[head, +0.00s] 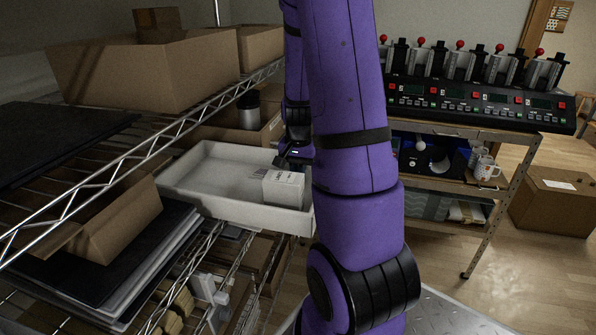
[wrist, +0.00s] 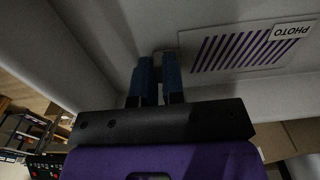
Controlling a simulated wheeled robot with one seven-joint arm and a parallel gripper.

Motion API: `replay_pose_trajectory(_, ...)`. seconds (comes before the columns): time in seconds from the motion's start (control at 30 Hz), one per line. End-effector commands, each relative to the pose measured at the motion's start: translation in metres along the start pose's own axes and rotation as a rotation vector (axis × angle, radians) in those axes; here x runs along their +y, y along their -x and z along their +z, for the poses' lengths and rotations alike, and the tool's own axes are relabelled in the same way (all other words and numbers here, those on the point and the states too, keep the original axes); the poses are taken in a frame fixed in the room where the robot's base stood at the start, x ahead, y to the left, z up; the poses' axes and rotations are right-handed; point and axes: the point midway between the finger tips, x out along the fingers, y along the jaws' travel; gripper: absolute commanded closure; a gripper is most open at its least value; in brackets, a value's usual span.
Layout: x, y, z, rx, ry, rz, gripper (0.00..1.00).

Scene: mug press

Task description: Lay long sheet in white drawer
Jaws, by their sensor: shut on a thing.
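The white drawer (head: 213,196) is pulled out from the shelf rack in the head view, with its low walls and floor visible. My gripper (head: 289,160) is over its right part, partly hidden by my arm. In the wrist view my gripper (wrist: 158,62) has its blue fingers close together, shut at the near-left end of a pale long sheet (wrist: 245,48) with purple stripes and a PHOTO label. The sheet is close to the drawer's white surface; whether it touches is hard to tell. A white printed block-like item (head: 283,187) shows in the drawer below my gripper.
A wire rack with cardboard boxes (head: 140,75) is at the left.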

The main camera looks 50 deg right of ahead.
Motion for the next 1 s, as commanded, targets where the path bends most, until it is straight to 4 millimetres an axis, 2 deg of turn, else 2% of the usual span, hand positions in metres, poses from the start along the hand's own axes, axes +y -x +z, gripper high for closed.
replay_pose_trajectory(0.03,0.0,-0.001,0.0,0.0,0.0,0.0,0.83)
replay_pose_trajectory(0.1,0.0,0.0,0.0,0.0,0.0,0.0,0.67)
replay_pose_trajectory(0.13,0.0,0.0,0.0,0.0,0.0,0.0,0.65)
replay_pose_trajectory(0.4,0.0,0.001,0.0,0.0,0.0,0.0,0.65)
replay_pose_trajectory(0.53,-0.001,0.009,0.0,0.002,0.001,-0.001,0.65)
replay_pose_trajectory(0.67,-0.001,0.028,-0.001,0.005,0.001,-0.003,0.65)
replay_pose_trajectory(1.0,0.0,0.094,0.0,0.003,0.001,-0.002,0.65)
